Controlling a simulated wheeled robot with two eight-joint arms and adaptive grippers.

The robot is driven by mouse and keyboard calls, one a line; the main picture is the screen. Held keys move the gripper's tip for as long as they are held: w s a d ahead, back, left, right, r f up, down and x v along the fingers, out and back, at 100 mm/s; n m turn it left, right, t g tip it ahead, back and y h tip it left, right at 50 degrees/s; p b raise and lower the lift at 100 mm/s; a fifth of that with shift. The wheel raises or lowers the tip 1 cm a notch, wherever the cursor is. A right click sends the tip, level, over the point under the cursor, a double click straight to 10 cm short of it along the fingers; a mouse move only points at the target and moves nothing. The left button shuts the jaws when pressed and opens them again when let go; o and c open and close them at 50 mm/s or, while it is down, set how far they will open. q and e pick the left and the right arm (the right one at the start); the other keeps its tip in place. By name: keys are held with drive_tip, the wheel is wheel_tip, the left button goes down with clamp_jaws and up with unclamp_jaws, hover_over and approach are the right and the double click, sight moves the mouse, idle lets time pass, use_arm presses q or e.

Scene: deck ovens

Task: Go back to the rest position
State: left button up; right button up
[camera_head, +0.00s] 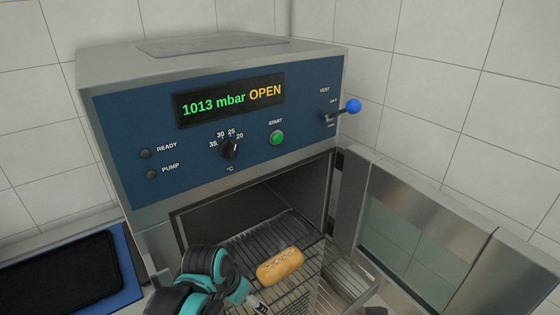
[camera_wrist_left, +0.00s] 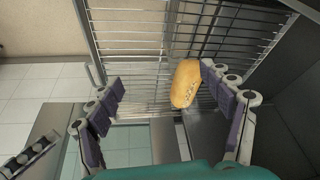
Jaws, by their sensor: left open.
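The oven (camera_head: 200,110) stands ahead with its door (camera_head: 425,235) swung open to the right and its display reading 1013 mbar OPEN. A golden bread roll (camera_head: 280,265) lies on the wire rack (camera_head: 325,260) at the oven's mouth. My left gripper (camera_head: 258,302) is just in front of the roll in the head view, its fingertips partly cut off by the lower edge. In the left wrist view, the left gripper (camera_wrist_left: 170,105) is open with its fingers wide apart. The roll (camera_wrist_left: 186,84) lies beyond them, near the right finger, and is not gripped.
A dark tray with a blue rim (camera_head: 128,265) lies at the lower left. The front panel carries a black dial (camera_head: 229,149), a green start button (camera_head: 277,138) and a blue-knobbed vent lever (camera_head: 352,106). The open door and cavity walls bound the space around the left arm.

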use_arm(q)
drive_tip(key=s+a+n+t+y, duration=0.2)
drive_tip(key=s+a+n+t, duration=0.1)
drive_tip(key=s+a+n, duration=0.4)
drive_tip(key=a, duration=0.2)
drive_tip(key=shift+a+r+t, duration=0.3)
drive_tip(key=shift+r, duration=0.1)
drive_tip(key=shift+s, duration=0.1)
